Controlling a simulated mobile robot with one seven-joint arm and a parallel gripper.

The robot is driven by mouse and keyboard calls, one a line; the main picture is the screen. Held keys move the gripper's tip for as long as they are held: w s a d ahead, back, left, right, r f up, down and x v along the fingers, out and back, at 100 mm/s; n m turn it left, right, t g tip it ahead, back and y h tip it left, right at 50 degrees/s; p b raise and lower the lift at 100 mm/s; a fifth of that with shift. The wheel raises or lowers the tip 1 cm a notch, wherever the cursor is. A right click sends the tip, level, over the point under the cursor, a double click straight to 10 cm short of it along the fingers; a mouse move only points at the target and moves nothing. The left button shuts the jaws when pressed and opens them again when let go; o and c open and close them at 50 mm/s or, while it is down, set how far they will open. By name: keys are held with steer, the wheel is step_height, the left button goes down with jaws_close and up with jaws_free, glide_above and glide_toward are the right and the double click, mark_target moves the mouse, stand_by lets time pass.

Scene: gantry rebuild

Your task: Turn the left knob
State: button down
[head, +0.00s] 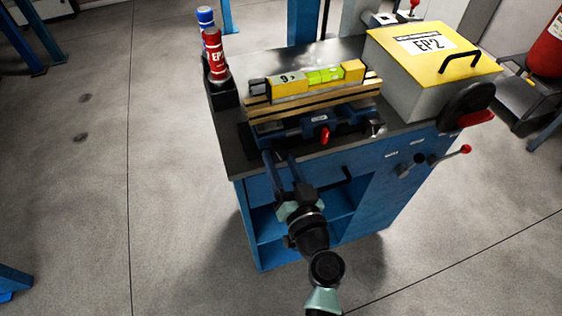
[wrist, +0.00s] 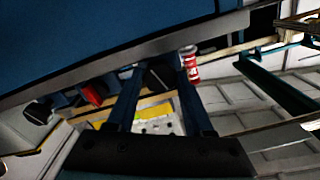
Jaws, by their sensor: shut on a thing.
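A blue vise-like fixture (head: 300,128) sits at the front of the bench top, with a red knob (head: 325,135) at its middle. My gripper (head: 279,155) reaches up to the fixture's left end from the front. The left knob is hidden by my fingers in the head view. In the wrist view a dark knob (wrist: 158,78) lies between my two fingers, and my gripper is shut on it. The red knob also shows in the wrist view (wrist: 92,95), left of the fingers. Which way the held knob is turned cannot be told.
On the blue workbench (head: 385,190), a yellow level (head: 305,82) lies over the fixture. Blue and red bottles (head: 215,55) stand at the back left. A grey box with yellow lid (head: 432,50) stands right. Levers (head: 450,155) stick out from the right side.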

steer(key=shift+c, duration=1.4)
jaws_free()
steer(key=b+v, duration=0.3)
steer(key=v, duration=1)
steer(key=shift+c, duration=0.2)
